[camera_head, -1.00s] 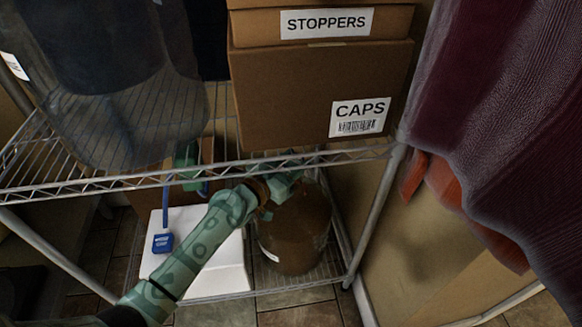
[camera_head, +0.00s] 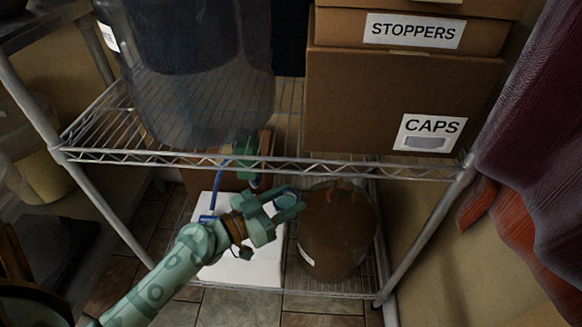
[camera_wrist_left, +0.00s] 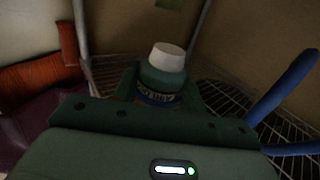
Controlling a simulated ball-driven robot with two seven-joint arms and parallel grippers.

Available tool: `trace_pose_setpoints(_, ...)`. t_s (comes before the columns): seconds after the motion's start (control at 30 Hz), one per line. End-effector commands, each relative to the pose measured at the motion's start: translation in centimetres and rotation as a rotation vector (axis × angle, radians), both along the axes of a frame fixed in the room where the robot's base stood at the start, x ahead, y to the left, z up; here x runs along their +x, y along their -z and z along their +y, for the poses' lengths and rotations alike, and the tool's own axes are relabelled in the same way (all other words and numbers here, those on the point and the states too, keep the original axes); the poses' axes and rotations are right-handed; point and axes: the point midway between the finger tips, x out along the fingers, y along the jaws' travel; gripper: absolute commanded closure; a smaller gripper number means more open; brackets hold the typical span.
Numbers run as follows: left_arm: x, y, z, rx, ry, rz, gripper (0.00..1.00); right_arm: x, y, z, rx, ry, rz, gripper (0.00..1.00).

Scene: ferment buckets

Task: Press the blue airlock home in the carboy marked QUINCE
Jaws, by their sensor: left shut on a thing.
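The brown carboy (camera_head: 338,235) stands upright on the lower wire shelf. Its white label (camera_head: 307,256) is too small to read in the head view, so I cannot tell whether it says QUINCE. My left gripper (camera_head: 290,205) is at the upper left of the carboy, and its fingers overlap the carboy's edge in the picture. The carboy's mouth is hidden. My right gripper is out of view.
The upper shelf's front rail (camera_head: 280,168) runs just above my left gripper. On that shelf stand a CAPS box (camera_head: 360,110), a STOPPERS box (camera_head: 345,30) and a dark clear carboy (camera_head: 190,90). A white box (camera_head: 250,272) and a blue tube (camera_head: 216,187) are left of the brown carboy.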

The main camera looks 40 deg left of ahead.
Motion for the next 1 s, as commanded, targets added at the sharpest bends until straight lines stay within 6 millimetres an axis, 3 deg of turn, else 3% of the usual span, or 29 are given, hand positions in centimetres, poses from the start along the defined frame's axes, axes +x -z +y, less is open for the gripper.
trace_pose_setpoints(1.0,3.5,0.4,-1.2,0.001,0.0,0.001,0.84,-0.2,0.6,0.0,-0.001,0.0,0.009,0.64)
